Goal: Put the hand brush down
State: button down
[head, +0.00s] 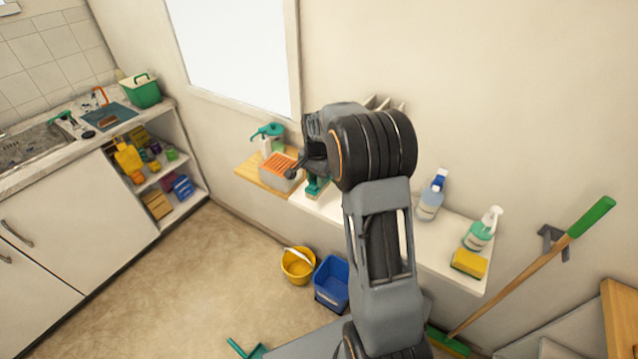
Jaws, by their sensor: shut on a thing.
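My gripper (313,170) is at the wall shelf, partly hidden behind my own arm. It is shut on the hand brush (317,187), of which a small teal part with a pale lower edge shows. The brush is at the left part of the white shelf (405,238), just right of a box with an orange ribbed top (281,172). I cannot tell whether the brush touches the shelf.
A wooden board (250,172) and a teal-topped bottle (268,138) are left of the box. Two spray bottles (431,195) (482,230) and a yellow sponge (469,263) stand right on the shelf. Yellow (297,265) and blue (331,284) buckets are below.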

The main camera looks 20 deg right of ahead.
jog(key=w+f, duration=0.1)
jog(key=w+d+f, duration=0.1)
jog(key=f, duration=0.1)
jog(key=w+f+p, duration=0.1)
jog(key=shift+d+f, duration=0.25)
jog(key=shift+d, duration=0.05)
jog(key=shift+f, duration=1.4)
jog(key=shift+f, duration=0.15)
jog(key=c, duration=0.9)
grip_release()
